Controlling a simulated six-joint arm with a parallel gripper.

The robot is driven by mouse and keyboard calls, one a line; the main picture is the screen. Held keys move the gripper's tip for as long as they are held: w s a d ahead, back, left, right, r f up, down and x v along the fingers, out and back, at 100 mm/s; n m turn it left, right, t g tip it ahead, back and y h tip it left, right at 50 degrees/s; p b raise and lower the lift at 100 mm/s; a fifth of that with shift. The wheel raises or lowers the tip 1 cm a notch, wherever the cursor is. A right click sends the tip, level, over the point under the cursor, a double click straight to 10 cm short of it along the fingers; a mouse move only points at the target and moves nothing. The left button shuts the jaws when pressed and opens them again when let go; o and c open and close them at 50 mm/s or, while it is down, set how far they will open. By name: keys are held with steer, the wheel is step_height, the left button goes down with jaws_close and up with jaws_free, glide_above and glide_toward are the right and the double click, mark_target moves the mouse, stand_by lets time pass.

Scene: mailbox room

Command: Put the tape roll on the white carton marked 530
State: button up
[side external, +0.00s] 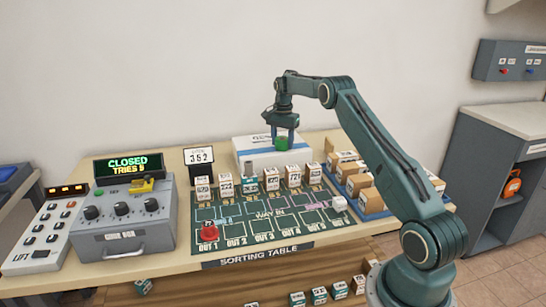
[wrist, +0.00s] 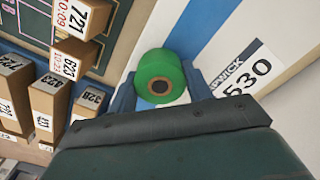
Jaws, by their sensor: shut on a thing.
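The green tape roll (side external: 282,143) is between the fingers of my gripper (side external: 285,130), which is shut on it. In the wrist view the roll (wrist: 160,78) shows its dark core facing the camera, with a blue finger on each side. The white carton (side external: 262,158), with a blue stripe, stands at the back of the sorting table, behind the row of small boxes. Its 530 label (wrist: 242,72) shows at the right in the wrist view. The roll appears over the carton's top; I cannot tell whether it touches.
Several small numbered boxes (side external: 271,180) stand in a row in front of the carton. Brown boxes sit in a blue tray (side external: 374,207) to the right. A sign reading 352 (side external: 199,156) and a grey control box (side external: 125,218) stand to the left.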

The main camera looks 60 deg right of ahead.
mark_target(282, 138)
steer(key=shift+f, duration=0.25)
steer(key=o, duration=1)
steer(key=shift+r, duration=0.1)
step_height(282, 138, up, 12)
stand_by(0.5)
stand_by(0.5)
